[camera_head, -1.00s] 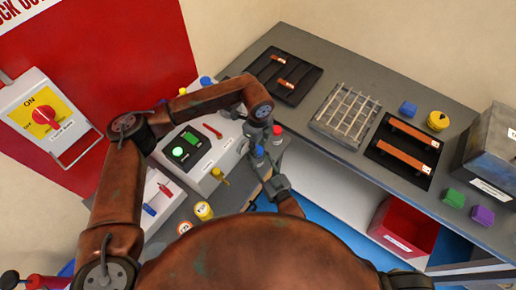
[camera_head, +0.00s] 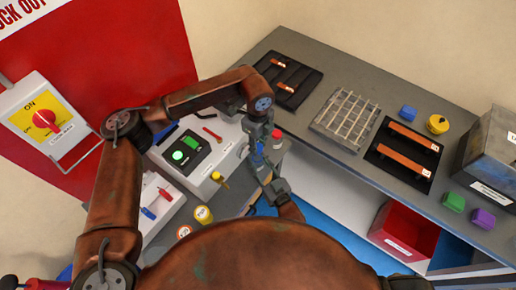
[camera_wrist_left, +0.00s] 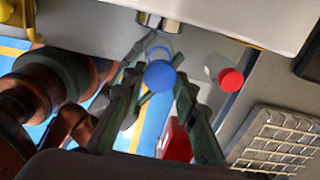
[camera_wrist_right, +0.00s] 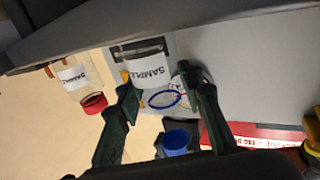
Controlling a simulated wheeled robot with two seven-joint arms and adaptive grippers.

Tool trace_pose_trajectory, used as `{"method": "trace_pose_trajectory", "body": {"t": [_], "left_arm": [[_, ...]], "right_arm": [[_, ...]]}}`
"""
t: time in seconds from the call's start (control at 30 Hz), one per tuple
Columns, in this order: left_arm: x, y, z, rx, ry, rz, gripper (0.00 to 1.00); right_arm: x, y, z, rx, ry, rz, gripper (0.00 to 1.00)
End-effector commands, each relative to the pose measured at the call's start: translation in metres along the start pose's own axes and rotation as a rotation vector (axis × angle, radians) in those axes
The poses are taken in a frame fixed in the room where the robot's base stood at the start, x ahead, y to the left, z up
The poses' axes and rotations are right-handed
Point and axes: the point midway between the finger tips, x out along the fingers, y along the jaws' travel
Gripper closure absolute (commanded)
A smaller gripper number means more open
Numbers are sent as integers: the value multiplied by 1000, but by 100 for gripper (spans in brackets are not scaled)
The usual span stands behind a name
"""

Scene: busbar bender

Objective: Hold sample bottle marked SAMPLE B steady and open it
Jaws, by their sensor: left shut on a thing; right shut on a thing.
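My right gripper (camera_wrist_right: 160,86) is shut on this bottle, with a finger on each side. A blue ring shows at the bottle's mouth. The blue cap (camera_wrist_right: 175,143) is apart from the bottle in the right wrist view. My left gripper (camera_head: 260,148) is shut on the cap, which shows between its fingers in the left wrist view (camera_wrist_left: 160,76). In the head view the two grippers meet closely and hide most of the bottle.
A red-capped bottle (camera_wrist_left: 230,78) stands close beside the grippers. A grey bench (camera_head: 345,85) carries a wire rack (camera_head: 346,120) and black trays with copper bars. A white panel (camera_head: 200,160) with a green light is at the left. A red bin (camera_head: 405,232) is below the bench.

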Motion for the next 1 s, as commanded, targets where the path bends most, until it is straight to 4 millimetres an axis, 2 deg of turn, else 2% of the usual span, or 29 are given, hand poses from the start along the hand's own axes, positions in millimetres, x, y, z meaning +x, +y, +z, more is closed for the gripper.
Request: {"method": "trace_pose_trajectory", "body": {"t": [0.2,0.23,0.5,0.83,1.0], "left_arm": [[-2,1,0,0,0,2,100],[-2,1,0,0,0,2,100],[-2,1,0,1,0,2,100],[-2,1,0,1,0,2,100],[-2,1,0,1,0,2,100]], "right_arm": [[-1,0,4,1,-9,1,100],[-1,0,4,1,-9,1,65],[0,0,2,1,-4,0,46],[-2,0,1,0,-1,0,45],[-23,0,2,0,-4,1,45]]}}
